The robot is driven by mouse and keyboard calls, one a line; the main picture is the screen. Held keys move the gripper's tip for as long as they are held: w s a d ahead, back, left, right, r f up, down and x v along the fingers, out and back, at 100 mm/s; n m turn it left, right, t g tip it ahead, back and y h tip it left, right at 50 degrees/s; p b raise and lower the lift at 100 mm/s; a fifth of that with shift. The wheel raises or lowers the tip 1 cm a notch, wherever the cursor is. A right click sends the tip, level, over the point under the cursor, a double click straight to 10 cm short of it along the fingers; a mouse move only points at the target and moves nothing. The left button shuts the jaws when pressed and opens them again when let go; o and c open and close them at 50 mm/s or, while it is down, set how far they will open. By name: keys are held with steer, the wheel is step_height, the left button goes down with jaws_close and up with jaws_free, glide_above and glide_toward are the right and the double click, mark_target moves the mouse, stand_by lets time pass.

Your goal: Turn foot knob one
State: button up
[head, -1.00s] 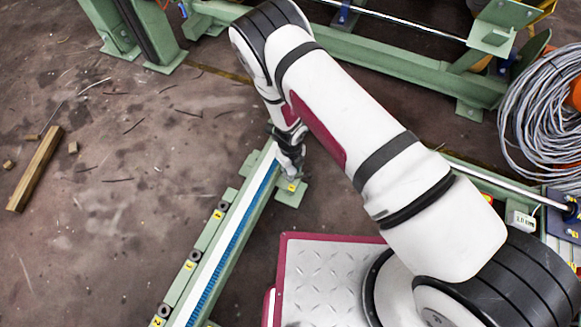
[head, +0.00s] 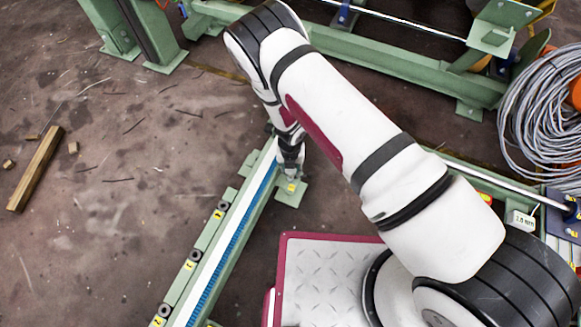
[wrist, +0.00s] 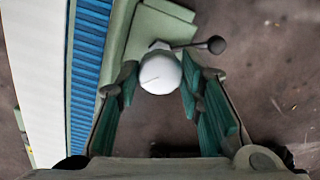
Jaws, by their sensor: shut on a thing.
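The foot knob (wrist: 161,73) is a pale, round-topped knob with a thin dark line on its top, seen from above in the wrist view. My gripper (wrist: 160,88) is shut on it, with one green-padded finger on each side. A short lever with a black ball end (wrist: 215,44) sticks out to the right just beyond the knob. In the head view, my gripper (head: 291,163) points down at the far end of the green rail, above a green foot plate (head: 291,197) with a small yellow label. The knob is hidden there behind the gripper.
The green rail with a blue strip (head: 235,232) runs down and left, with numbered yellow labels along it. A wooden bar (head: 36,168) lies on the floor at left. A cable coil (head: 545,115) and a green frame (head: 400,72) stand at right and back. The floor at left is mostly clear.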

stand_by(0.4)
steer(key=o, duration=1.2)
steer(key=shift+c, duration=0.2)
step_height(320, 180, up, 12)
